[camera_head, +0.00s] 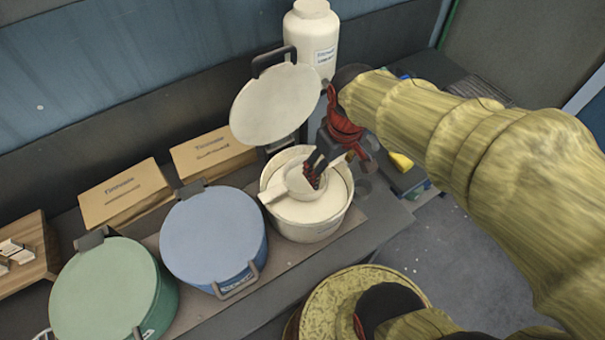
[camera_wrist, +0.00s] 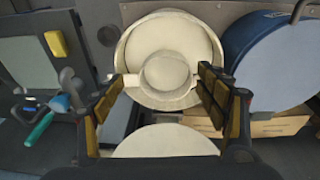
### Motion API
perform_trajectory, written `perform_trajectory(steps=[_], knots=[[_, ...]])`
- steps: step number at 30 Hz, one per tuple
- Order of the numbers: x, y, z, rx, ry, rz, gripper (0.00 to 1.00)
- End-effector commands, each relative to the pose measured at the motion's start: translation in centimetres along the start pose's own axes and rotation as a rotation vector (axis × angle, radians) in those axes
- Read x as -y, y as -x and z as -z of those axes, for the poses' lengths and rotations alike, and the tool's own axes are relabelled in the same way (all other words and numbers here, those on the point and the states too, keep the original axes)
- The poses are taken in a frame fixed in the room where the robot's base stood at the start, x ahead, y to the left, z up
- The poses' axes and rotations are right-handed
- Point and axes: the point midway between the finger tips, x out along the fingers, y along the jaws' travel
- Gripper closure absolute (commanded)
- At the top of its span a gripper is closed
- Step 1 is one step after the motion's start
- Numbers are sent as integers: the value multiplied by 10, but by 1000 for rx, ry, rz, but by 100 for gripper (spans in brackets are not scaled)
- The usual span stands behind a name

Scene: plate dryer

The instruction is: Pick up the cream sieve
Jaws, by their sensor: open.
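The cream sieve (camera_head: 296,184) is a small round piece with a short handle pointing left. It lies in the mouth of an open cream pot (camera_head: 305,233), over its pale contents. In the wrist view the sieve (camera_wrist: 166,74) shows as a round cream shape inside the pot's rim (camera_wrist: 124,52). My gripper (camera_head: 316,178) is open, with its fingers pointing down at the sieve. In the wrist view the fingers (camera_wrist: 160,92) stand to either side of the sieve. Contact is not clear, and the fingers partly hide the sieve in the head view.
The pot's raised lid (camera_head: 272,106) stands behind it. A blue lidded pot (camera_head: 213,235) and a green one (camera_head: 108,290) are to the left. Cardboard boxes (camera_head: 125,192) and a white bottle (camera_head: 312,40) are behind. A yellow object (camera_head: 401,162) lies right.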

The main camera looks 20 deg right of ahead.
Motion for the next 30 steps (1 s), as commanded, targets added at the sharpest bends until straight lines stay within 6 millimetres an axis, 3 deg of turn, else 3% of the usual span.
perform_trajectory(steps=[6,15,24,30], knots=[[-31,-35,32,113,346,59,27],[-59,-81,63,137,935,142,27],[-72,-99,82,100,1436,176,27],[-74,-102,86,89,1555,179,27]])
